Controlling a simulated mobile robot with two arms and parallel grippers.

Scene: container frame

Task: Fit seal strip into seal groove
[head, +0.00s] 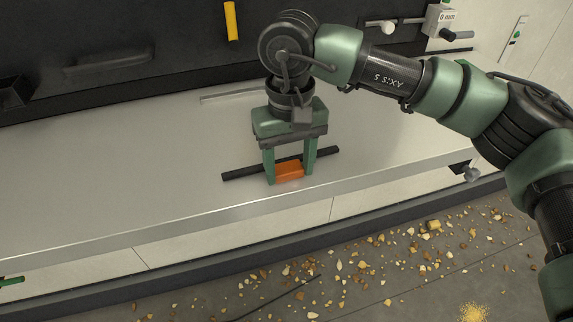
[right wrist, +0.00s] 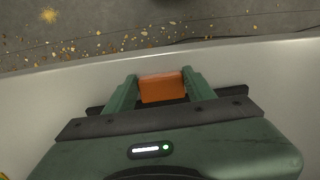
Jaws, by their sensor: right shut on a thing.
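The seal strip (head: 240,173) is a straight black bar low over the front part of the pale metal worktop, with an orange block (head: 289,171) at its middle. My right gripper (head: 289,178) points down and is shut on the orange block, one green finger at each side. In the right wrist view the orange block (right wrist: 162,87) sits between the fingers, and black strip ends show beside them. I cannot tell whether the strip touches the worktop. A thin grey slot-like line (head: 228,96), perhaps the seal groove, lies behind the gripper, partly hidden by it.
The worktop (head: 110,170) is clear to the left. Its front edge is close to the strip. A dark wall with a yellow handle (head: 231,20) stands behind. Crumbs lie on the floor (head: 400,260). A small green piece, perhaps my left gripper (head: 10,281), shows at the left edge.

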